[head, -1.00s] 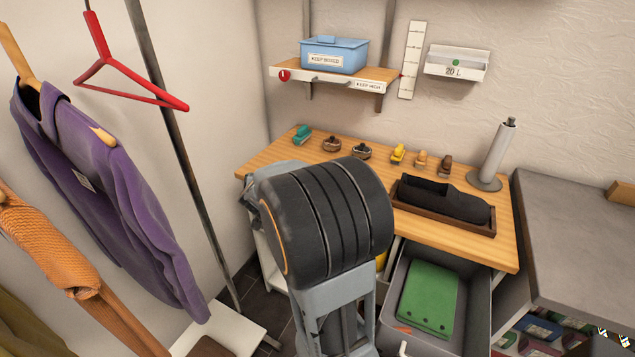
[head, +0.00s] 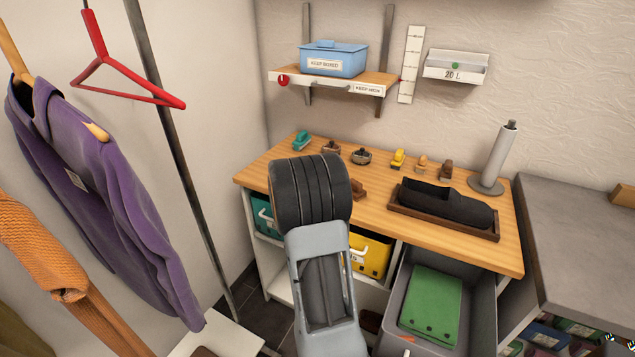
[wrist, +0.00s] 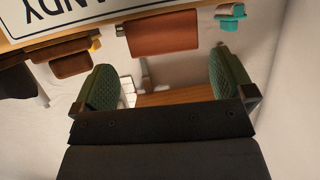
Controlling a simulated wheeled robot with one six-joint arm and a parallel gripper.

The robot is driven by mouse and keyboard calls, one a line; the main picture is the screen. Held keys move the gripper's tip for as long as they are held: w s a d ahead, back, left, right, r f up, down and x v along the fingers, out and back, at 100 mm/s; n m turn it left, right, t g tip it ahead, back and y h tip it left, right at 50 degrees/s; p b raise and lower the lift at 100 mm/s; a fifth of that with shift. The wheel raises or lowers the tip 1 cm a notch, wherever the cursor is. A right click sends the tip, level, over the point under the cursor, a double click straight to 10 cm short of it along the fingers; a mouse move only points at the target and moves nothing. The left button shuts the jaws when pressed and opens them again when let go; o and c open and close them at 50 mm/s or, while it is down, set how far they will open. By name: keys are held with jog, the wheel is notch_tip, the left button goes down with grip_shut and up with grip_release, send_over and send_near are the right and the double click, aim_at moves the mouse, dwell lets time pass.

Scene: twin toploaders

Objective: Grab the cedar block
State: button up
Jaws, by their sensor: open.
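My gripper (wrist: 163,84) is open in the wrist view, with green ribbed pads on both fingers and nothing held between them. A reddish-brown block (wrist: 162,33) shows beyond the gap between the fingers, apart from them. In the head view my arm hides my gripper. A reddish-brown wooden piece (head: 357,188) lies on the bench beside my arm, partly covered by it. It may be the cedar block, but no label confirms this. A smaller brown block (head: 446,170) stands at the back right of the bench.
An open grey drawer (head: 480,290) juts out below. A shelf with a blue bin (head: 333,60) hangs above.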

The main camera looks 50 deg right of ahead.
jog(key=x, duration=0.5)
jog(key=shift+w, duration=0.2)
jog(key=c, duration=0.8)
